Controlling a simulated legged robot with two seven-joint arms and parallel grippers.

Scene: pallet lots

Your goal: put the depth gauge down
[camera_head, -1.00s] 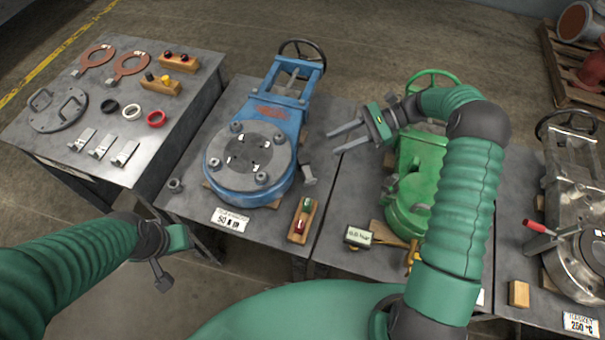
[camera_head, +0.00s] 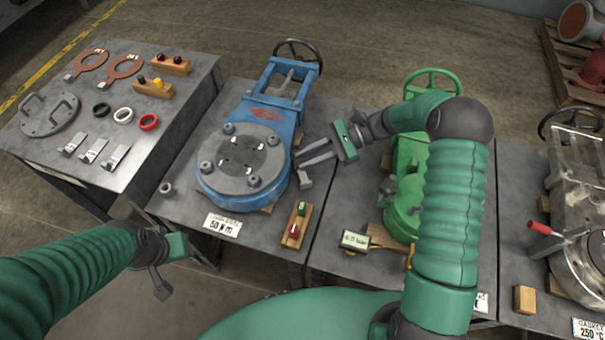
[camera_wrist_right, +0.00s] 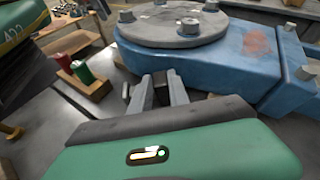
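A small grey tool with a stem and a block-like end (camera_head: 305,181) lies on the table beside the blue valve; it may be the depth gauge, but I cannot tell for certain. My right gripper (camera_head: 297,159) is over the table, just right of the valve's round flange and close above that tool. Its two fingers are apart with nothing clearly held between them; they also show in the wrist view (camera_wrist_right: 163,90). My left gripper (camera_head: 178,245) is low at the left, off the tables, and its fingers are too hidden to read.
The blue valve (camera_head: 264,110) stands left of my right gripper. A wooden holder with red and green plugs (camera_head: 297,224) and a box with a display (camera_head: 355,241) lie nearer me. A green valve (camera_head: 405,195) stands to the right. The left table (camera_head: 95,190) holds rings and blocks.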

